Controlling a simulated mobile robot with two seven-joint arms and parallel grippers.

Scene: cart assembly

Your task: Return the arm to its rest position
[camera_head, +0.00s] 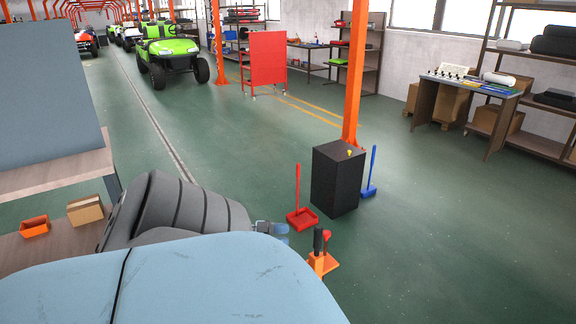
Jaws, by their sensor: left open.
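My right gripper is not in view.
A black cabinet (335,185) stands beyond the gripper, with a red dustpan (302,218) and a blue one (369,191) beside it. An orange item with handles (323,262) is close by. A workbench (60,172) with an orange bin (34,227) and carton (86,211) is left.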

